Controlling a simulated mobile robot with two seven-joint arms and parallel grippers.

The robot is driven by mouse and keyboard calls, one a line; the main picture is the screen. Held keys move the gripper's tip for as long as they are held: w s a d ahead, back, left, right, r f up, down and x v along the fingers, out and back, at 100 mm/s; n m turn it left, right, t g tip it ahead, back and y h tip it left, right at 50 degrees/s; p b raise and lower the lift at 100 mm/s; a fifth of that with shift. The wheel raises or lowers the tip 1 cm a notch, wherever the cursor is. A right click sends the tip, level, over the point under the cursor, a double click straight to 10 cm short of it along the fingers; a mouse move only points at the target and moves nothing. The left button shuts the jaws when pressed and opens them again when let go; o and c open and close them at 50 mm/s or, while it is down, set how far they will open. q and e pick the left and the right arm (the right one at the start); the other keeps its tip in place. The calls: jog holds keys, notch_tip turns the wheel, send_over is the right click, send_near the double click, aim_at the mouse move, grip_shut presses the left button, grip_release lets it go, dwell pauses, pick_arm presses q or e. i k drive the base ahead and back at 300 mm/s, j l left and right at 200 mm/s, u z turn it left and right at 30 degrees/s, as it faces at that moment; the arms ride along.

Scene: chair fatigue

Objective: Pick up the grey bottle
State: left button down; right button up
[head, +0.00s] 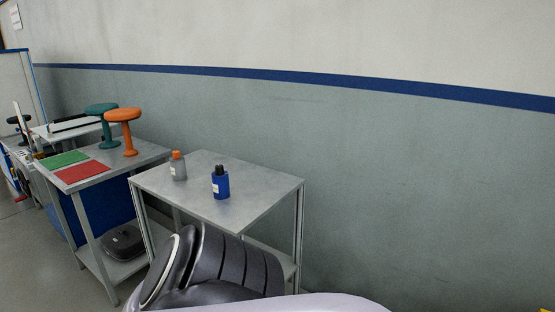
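A grey bottle (179,171) with an orange cap and a pale label stands upright on a metal table (260,188), near its back left edge. A blue bottle (220,186) with a dark cap and a white label stands upright on the same table, to the right of the grey bottle and nearer to me. The two bottles are apart. Neither of my grippers shows in the head view. A dark ribbed part and a pale curved part at the bottom cover some of the table's front legs and lower shelf.
A wall (400,170) stands behind. The right part of the bottles' tabletop is clear.

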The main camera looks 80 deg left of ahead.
aim_at(178, 170)
jog(key=u, duration=3.25)
jog(key=j+z, duration=0.1)
jog(key=z, duration=0.35)
jog(key=i+j+z, duration=0.1)
jog(key=z, duration=0.3)
jog(key=j+z, duration=0.15)
jog(key=z, duration=0.3)
jog(key=j+z, duration=0.55)
jog(key=j, duration=0.2)
jog(key=j+z, duration=0.1)
jog(key=j, duration=0.4)
jog(key=k+j+z, duration=0.1)
jog(key=j, duration=0.45)
jog(key=j+z, duration=0.1)
jog(key=j, duration=0.4)
jog(key=k, duration=0.05)
